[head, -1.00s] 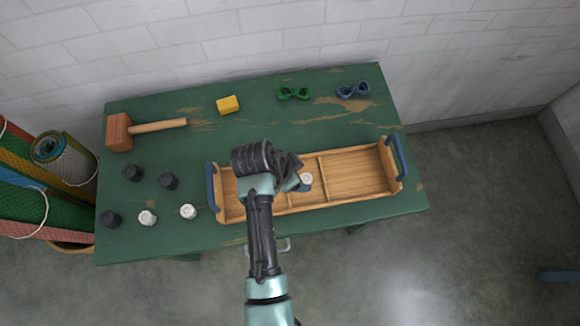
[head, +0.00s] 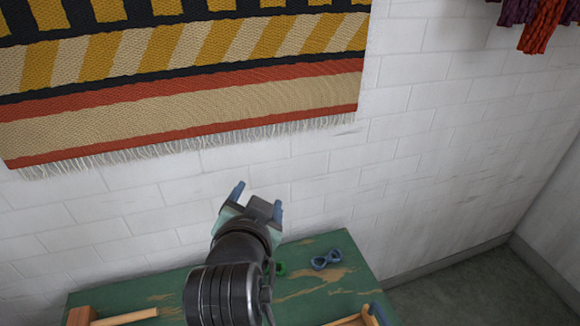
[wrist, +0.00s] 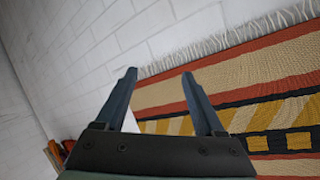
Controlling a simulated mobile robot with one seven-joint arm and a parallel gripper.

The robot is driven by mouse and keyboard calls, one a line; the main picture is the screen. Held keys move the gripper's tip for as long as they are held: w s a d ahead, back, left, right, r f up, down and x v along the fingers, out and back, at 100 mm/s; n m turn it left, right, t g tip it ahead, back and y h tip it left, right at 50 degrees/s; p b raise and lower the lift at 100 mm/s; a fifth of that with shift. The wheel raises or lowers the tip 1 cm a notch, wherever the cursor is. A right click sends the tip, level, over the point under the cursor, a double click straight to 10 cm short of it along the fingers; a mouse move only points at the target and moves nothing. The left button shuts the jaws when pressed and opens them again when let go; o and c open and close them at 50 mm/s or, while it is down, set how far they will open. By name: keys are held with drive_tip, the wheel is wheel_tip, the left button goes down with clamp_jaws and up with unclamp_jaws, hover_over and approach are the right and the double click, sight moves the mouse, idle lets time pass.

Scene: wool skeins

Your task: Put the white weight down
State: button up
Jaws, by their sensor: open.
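My gripper (head: 258,198) is raised in front of the wall in the head view, with its two blue-grey fingers apart and nothing between them. In the wrist view the open fingers (wrist: 159,75) point toward the wall and a striped hanging. No white weight shows in either view now. Only the far part of the green table (head: 180,290) is in the head view; the area where the weights stood is out of frame. A corner of the wooden tray (head: 349,321) shows at the bottom edge.
On the table are a blue double-ring object (head: 326,260), a partly hidden green one (head: 281,269) and a mallet (head: 80,316). Dark red and orange skeins (head: 540,30) hang at upper right.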

wheel_tip(320, 180, up, 19)
drive_tip(key=s+d+n+t, duration=0.1)
drive_tip(key=d+n+t, duration=0.15)
drive_tip(key=t, duration=0.35)
drive_tip(key=s+d+r+n+t, duration=0.1)
drive_tip(key=s+r+t, duration=0.3)
drive_tip(key=r, duration=0.5)
drive_tip(key=s+d+r+n+t, duration=0.2)
drive_tip(key=s+r+t, duration=0.2)
drive_tip(key=s+r, duration=0.5)
drive_tip(key=shift+s+r, duration=0.3)
drive_tip(key=shift+r, duration=0.45)
